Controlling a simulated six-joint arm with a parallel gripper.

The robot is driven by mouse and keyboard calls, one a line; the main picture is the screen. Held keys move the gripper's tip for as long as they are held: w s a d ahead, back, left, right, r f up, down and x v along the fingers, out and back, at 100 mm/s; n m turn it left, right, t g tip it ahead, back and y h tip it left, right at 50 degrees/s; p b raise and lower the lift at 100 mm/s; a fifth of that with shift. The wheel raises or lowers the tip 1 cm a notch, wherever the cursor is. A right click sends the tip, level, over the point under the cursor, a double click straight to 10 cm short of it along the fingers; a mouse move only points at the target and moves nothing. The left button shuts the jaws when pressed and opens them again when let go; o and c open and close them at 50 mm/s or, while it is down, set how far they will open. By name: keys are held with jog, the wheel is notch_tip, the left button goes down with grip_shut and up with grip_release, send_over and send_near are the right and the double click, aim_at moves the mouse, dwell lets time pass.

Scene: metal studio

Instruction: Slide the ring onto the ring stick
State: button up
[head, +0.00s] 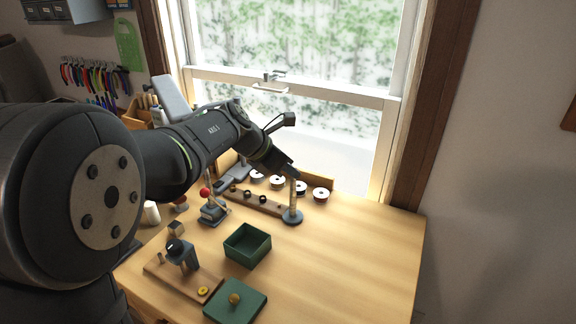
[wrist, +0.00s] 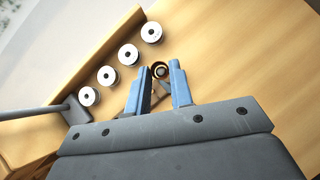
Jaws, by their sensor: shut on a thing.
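The ring stick (head: 293,200) stands upright on a round blue-grey base near the back of the wooden table. My gripper (head: 291,173) is right at the top of the stick, pointing down. In the wrist view the two blue fingers (wrist: 160,72) stand on either side of a small round brown ring (wrist: 154,67) and are shut on it. A grey round shape shows inside the ring. I cannot tell whether the ring is around the stick or only above it. In the head view the ring is too small and hidden to make out.
Several white spools (head: 320,194) stand along the back ledge under the window. A wooden strip with dark knobs (head: 247,198) lies left of the stick. A green open box (head: 247,246) and a green lid (head: 236,302) are in front. The table's right side is clear.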

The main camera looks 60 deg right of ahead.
jog(key=shift+f, duration=0.8)
jog(key=o, duration=0.9)
jog(key=v, duration=1.7)
jog(key=shift+a+r, duration=0.1)
jog(key=shift+a, duration=0.05)
